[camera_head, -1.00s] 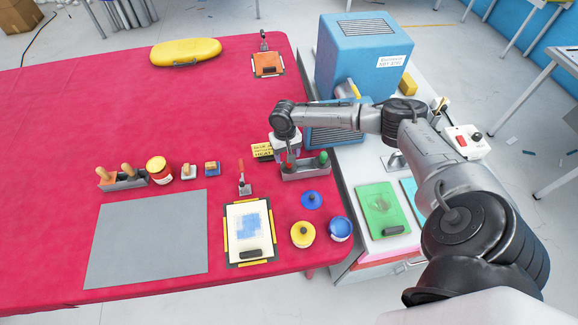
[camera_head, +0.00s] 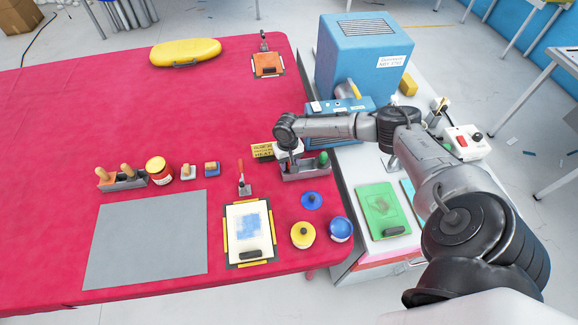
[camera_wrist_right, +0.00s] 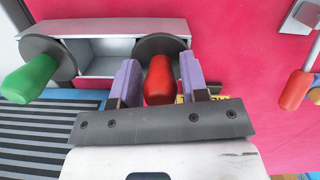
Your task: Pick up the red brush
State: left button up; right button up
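The red brush's handle (camera_wrist_right: 159,80) stands up from a grey metal holder (camera_wrist_right: 100,24). In the right wrist view, the purple fingers of my right gripper (camera_wrist_right: 160,82) are on either side of the handle, with narrow gaps, so the gripper looks open around it. In the head view, my right gripper (camera_head: 290,153) is low over the left end of the holder (camera_head: 306,171) and hides the red brush. A green-handled brush (camera_head: 323,161) stands in the holder's other end. My left gripper is not in view.
A red-handled tool (camera_head: 241,178) lies left of the holder. A yellow sign (camera_head: 262,151) is close behind it. A blue lid (camera_head: 311,201) and yellow pot (camera_head: 303,235) are in front. A blue machine (camera_head: 360,60) stands behind right.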

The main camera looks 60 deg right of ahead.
jog(key=c, duration=0.7)
jog(key=shift+r, duration=0.15)
jog(key=shift+r, duration=0.3)
notch_tip(320, 180, up, 4)
jog(key=shift+f+p, duration=0.2)
jog(key=shift+p, duration=0.1)
jog(key=shift+s+d+r+p, duration=0.2)
jog(key=shift+s+d+r, duration=0.15)
jog(key=shift+s+r, duration=1.15)
jog(key=shift+s+d+r+p, duration=0.15)
jog(key=shift+s+d+r, duration=0.35)
jog(key=shift+s, duration=1.8)
jog(key=shift+s+d+r+p, duration=0.2)
jog(key=shift+s+r, duration=1.05)
jog(key=shift+s, duration=0.65)
